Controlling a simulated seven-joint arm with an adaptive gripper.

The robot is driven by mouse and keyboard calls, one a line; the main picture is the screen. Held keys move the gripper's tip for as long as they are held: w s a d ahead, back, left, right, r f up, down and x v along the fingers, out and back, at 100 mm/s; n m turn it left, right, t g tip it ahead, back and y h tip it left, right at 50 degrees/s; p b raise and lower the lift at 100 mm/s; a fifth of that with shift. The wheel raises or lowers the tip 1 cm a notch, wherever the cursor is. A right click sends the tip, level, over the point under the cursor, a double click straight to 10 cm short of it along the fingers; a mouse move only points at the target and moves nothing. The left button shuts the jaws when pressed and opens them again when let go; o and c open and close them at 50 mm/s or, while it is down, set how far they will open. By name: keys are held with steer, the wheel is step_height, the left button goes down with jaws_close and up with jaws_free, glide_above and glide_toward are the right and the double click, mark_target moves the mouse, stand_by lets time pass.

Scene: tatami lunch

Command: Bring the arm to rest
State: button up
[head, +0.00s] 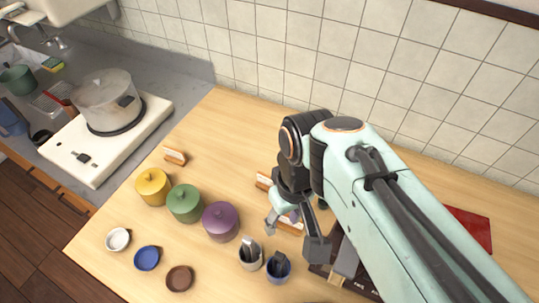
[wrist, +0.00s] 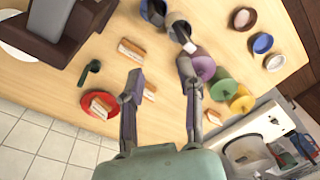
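My gripper (head: 293,236) hangs above the wooden table near its middle, to the right of the purple pot. In the wrist view my gripper (wrist: 162,80) has its two fingers spread well apart. Only bare tabletop and part of a small wooden-and-white block (wrist: 150,92) show near and between them, so it holds nothing that I can see. The arm reaches in from the lower right of the head view and hides part of the table.
Yellow (head: 153,186), green (head: 185,203) and purple (head: 220,221) lidded pots stand left of the gripper. Small bowls (head: 147,258) and two cups (head: 278,267) are in front. A red plate (wrist: 88,98) holds a block. A tiled wall (head: 300,70) stands behind.

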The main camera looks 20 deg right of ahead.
steer(key=shift+m+g, duration=0.3)
steer(key=s, duration=0.2)
steer(key=s+a, duration=0.1)
steer(key=s, duration=0.2)
steer(key=shift+s+a+f, duration=0.15)
steer(key=shift+s+f, duration=0.15)
steer(key=shift+f, duration=0.1)
